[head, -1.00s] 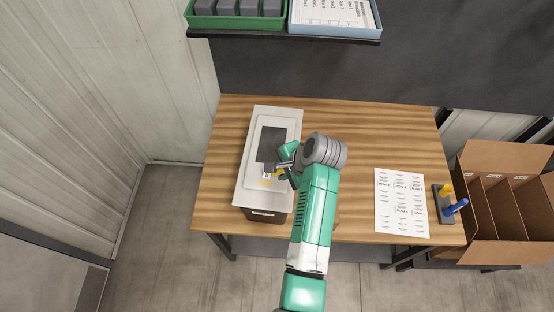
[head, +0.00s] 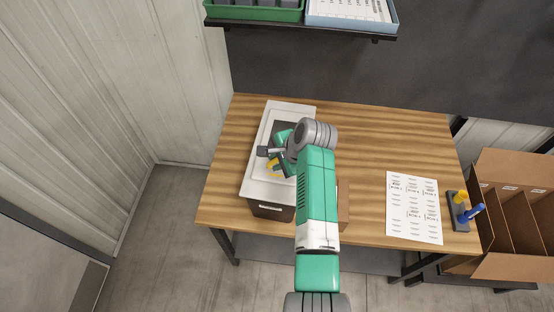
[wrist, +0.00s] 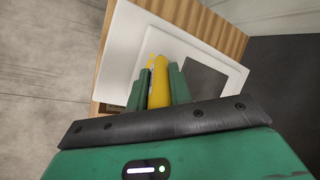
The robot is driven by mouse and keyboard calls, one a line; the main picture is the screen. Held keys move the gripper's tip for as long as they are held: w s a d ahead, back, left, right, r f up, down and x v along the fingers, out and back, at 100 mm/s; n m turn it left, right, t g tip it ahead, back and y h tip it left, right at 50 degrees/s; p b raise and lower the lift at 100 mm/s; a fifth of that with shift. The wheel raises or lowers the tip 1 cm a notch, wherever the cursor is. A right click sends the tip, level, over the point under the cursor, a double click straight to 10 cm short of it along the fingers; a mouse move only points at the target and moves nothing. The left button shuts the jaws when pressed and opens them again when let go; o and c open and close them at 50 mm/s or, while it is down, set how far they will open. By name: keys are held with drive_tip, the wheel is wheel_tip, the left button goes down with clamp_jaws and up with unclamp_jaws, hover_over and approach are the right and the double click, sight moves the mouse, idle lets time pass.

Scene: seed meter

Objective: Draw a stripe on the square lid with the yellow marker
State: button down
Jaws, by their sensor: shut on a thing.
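My gripper (head: 275,160) is shut on the yellow marker (wrist: 158,82), which points away from the palm between the green fingers in the wrist view. The marker also shows as a small yellow patch in the head view (head: 273,168). The white lid (head: 288,107) with a raised panel and a dark rectangle lies on a dark box on the table's left side. It also shows in the wrist view (wrist: 121,50). Whether the tip touches the lid I cannot tell. A thin yellow trace shows beside the marker in the wrist view; its nature is unclear.
A printed sheet (head: 413,207) lies on the right of the wooden table (head: 375,150). A cardboard box (head: 515,205) is at far right. A shelf with trays hangs above.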

drive_tip(key=shift+f+b, duration=0.3)
drive_tip(key=shift+f, duration=0.85)
drive_tip(key=shift+f, duration=0.35)
idle(0.4)
drive_tip(key=shift+d+r, duration=0.1)
drive_tip(key=shift+d, duration=0.1)
drive_tip(key=shift+s+d, duration=0.1)
drive_tip(key=shift+d, duration=0.15)
idle(0.3)
drive_tip(key=shift+d+p, duration=0.2)
drive_tip(key=shift+p, duration=0.1)
drive_tip(key=shift+s+d, duration=0.15)
drive_tip(key=shift+d, duration=0.15)
drive_tip(key=shift+d+p, duration=0.15)
drive_tip(key=shift+p, duration=0.15)
drive_tip(key=shift+d, duration=0.15)
idle(0.3)
